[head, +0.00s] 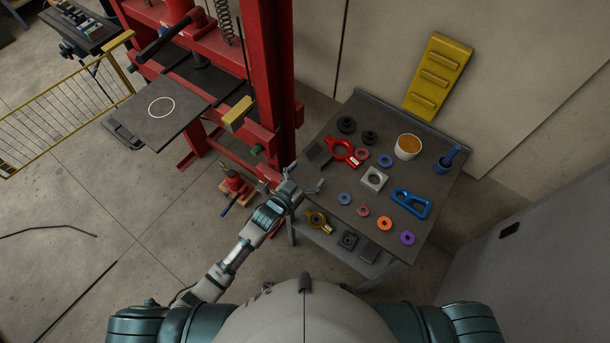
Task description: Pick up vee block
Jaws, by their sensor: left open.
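No block with a clear V groove can be made out at this size. A dark grey block (318,153) lies at the left edge of the grey table and may be the vee block. A light grey square block with a round opening (374,179) lies near the table's middle. My left gripper (306,176) is open and empty, with its fingers spread beside the table's left edge, a little below the dark block in the picture and apart from it. My right gripper is not in view.
The grey table (442,192) also bears a red part (345,152), a blue frame (411,203), an orange-filled cup (407,146) and several coloured rings. A lower shelf holds dark blocks (370,250). A red press (270,70) stands left of the table.

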